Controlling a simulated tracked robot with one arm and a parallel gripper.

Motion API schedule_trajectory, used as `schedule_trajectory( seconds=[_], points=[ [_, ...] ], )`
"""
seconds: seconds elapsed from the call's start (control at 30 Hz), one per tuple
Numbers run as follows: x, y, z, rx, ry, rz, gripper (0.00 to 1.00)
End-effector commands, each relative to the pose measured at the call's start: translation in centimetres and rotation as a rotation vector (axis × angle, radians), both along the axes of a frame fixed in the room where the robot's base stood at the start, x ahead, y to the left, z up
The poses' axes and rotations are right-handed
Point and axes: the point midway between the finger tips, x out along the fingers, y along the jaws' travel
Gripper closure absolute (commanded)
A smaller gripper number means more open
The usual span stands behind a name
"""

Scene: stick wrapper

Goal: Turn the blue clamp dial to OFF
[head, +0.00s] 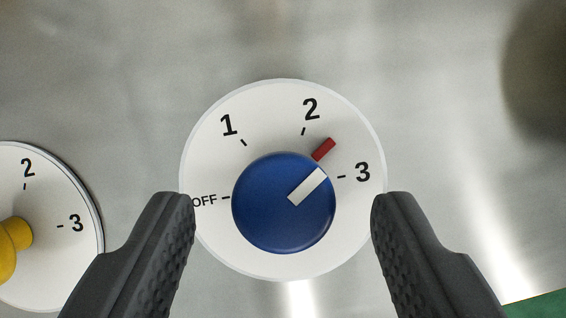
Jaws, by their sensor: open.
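The blue clamp dial (270,218) is a round blue knob in the middle of a white disc (285,266) marked OFF, 1, 2 and 3. Its white pointer bar (308,187) aims up and right, between the 2 and 3 marks. A small red marker (323,149) lies just beyond the pointer's end. OFF (204,201) is at the left of the knob, partly against the left finger's edge. My gripper (284,205) is open, with one dark ridged finger on each side of the knob and clear gaps between. Nothing is held.
A second white dial plate (55,262) with a yellow knob (12,248) is cut off at the left edge. The panel (130,70) around the dials is bare grey metal. A blurred dark round shape (545,75) is at the upper right and a green patch (540,307) at the lower right.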

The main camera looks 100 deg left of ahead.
Motion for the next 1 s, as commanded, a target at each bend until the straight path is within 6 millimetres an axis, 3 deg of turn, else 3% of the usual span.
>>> schedule_trajectory(
  seconds=[0.4,0.43,0.6,1.0],
  points=[
    [0.11,-0.32,-0.84,0.001,-0.001,0.0,0.46],
    [0.12,-0.32,-0.84,0.001,-0.002,0.001,0.49],
    [0.11,-0.32,-0.84,0.001,-0.001,0.0,0.91],
    [0.16,-0.3,-0.72,0.001,-0.006,0.06,0.91]
  ],
)
